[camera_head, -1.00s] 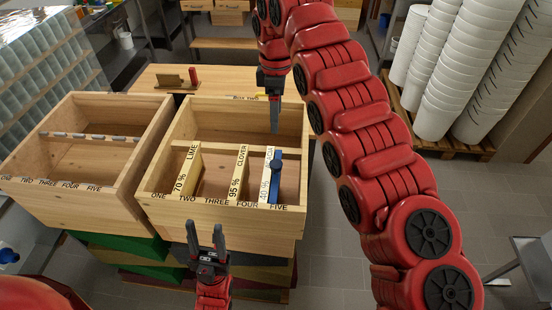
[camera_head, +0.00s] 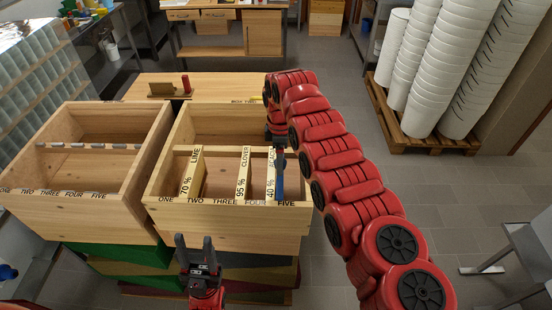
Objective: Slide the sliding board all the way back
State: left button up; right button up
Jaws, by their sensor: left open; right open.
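A narrow blue board (camera_head: 279,188) stands in the right wooden box (camera_head: 160,213), by the FIVE mark. It is right of the frame labelled 40 % (camera_head: 270,185). My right gripper (camera_head: 278,168) points down in front of it and hides its upper part and knob. This gripper is open; I cannot tell whether its fingers touch the board. Frames labelled 95 % CLOVER (camera_head: 243,175) and 70 % LIME (camera_head: 191,175) hang to the left. My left gripper (camera_head: 194,240) is open and empty, in front of the right box's front wall.
A similar left box (camera_head: 75,215) without frames stands beside it, with numbered slots. Behind is a wooden table (camera_head: 215,90) with a small block and a red item. White bucket stacks (camera_head: 440,60) stand on a pallet at the back right.

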jog(key=shift+d, duration=0.15)
grip_shut()
dwell(0.4)
dwell(1.0)
